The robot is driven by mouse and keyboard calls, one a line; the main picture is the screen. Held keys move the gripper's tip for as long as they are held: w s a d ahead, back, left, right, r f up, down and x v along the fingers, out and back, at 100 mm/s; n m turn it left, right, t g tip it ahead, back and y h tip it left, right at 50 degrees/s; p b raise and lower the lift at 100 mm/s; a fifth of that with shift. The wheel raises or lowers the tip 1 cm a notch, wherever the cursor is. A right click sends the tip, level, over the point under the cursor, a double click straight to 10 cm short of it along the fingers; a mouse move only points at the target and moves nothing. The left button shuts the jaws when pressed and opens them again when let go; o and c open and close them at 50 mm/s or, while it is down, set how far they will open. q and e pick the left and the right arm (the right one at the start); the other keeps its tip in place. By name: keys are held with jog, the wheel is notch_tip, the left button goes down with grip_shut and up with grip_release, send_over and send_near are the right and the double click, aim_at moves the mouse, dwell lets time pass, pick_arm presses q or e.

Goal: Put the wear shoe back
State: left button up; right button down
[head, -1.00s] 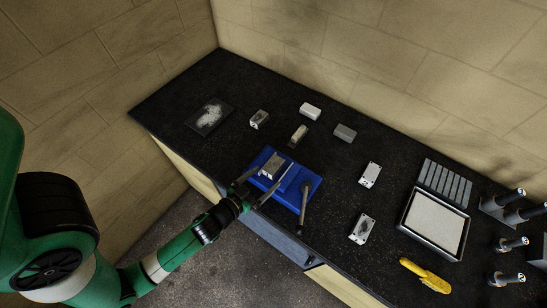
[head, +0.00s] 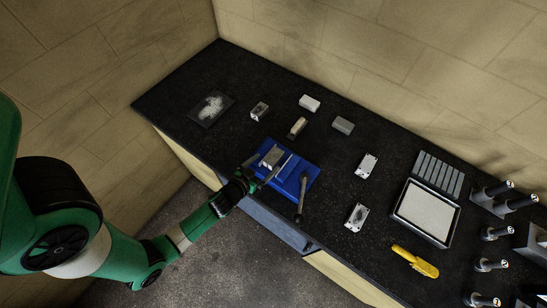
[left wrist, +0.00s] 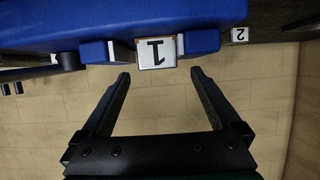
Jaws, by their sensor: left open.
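A blue fixture (head: 302,172) with a lever on its right sits at the bench's front edge. A grey metal block (head: 272,155) rests on it. In the left wrist view, a block with a white face marked 1 (left wrist: 157,52) sits between two blue jaws. I cannot tell for certain which piece is the wear shoe. My left gripper (head: 268,164) is at the fixture's front left, with its fingers either side of the grey block. In the left wrist view the left gripper (left wrist: 160,74) is open and empty, its fingertips short of the marked block.
Behind the fixture lie several small blocks, one marked 2 (left wrist: 239,36). A dark plate (head: 210,108) lies at the left. Two drilled plates (head: 366,165), a framed tray (head: 398,196), a yellow tool (head: 415,261) and dark cylinders (head: 490,265) are to the right.

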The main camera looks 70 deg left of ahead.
aim_at(275, 155)
pick_arm(q)
jog(key=x, duration=0.3)
jog(key=shift+w+a+r, duration=0.1)
jog(key=shift+w+a, duration=0.05)
jog(key=shift+w, duration=0.3)
grip_shut()
jog(key=shift+r, duration=0.15)
